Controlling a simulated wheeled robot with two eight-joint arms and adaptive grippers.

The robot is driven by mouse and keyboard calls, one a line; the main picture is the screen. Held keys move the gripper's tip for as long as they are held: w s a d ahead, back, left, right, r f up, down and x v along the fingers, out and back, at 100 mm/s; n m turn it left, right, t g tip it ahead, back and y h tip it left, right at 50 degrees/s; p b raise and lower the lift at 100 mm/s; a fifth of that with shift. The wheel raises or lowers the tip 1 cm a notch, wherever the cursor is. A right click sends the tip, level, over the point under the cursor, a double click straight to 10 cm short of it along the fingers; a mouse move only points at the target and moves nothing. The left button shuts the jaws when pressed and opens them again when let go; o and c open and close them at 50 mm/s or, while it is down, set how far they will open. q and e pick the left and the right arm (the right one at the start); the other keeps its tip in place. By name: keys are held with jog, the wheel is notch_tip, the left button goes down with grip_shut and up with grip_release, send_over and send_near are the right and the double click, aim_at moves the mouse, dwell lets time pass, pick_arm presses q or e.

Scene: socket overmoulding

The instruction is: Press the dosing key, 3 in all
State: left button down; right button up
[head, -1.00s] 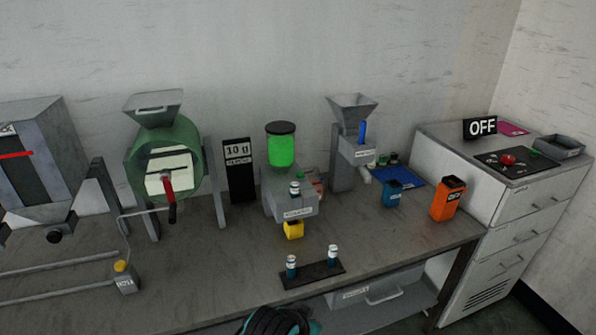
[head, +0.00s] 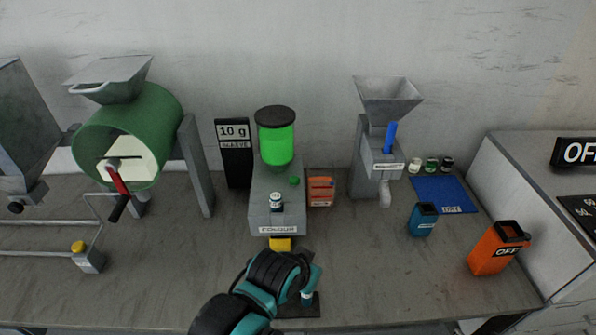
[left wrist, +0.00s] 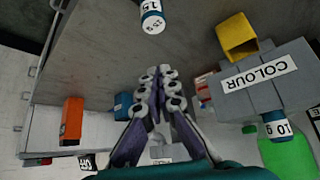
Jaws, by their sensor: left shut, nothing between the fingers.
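The grey colour doser (head: 262,215) stands mid-bench with a green hopper (head: 276,143) and a small green button (head: 294,181) on top, possibly the dosing key. A white-and-dark knob-like piece (head: 276,202) sits on it; in the left wrist view it reads 10 g (left wrist: 278,126). My right gripper is not in view.
A dark plate (head: 290,312) with a labelled piece (head: 307,297) lies near my left gripper. A sign (head: 234,132) reads 10 g. A green drum (head: 150,110) is left.

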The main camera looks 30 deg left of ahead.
pick_arm(q)
jog(key=shift+s+r, duration=0.1)
jog(key=shift+s, duration=0.15)
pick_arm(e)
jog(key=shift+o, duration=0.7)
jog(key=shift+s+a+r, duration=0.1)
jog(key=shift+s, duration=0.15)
pick_arm(q)
jog(key=shift+w+r+p, duration=0.2)
jog(key=shift+r+p, duration=0.05)
jog(key=shift+p, duration=0.1)
jog(key=w+a+r+n+p, duration=0.1)
jog(key=w+a+r+p, duration=0.1)
jog(key=w+r+p, duration=0.45)
notch_tip(320, 180, up, 12)
jog(key=n+t+h+p, duration=0.25)
jog(key=n+p, duration=0.25)
jog(key=p, duration=1.7)
send_over(292, 180)
jog(key=shift+g, duration=0.35)
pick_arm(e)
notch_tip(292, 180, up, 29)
pick_arm(q)
jog(key=shift+f, duration=0.1)
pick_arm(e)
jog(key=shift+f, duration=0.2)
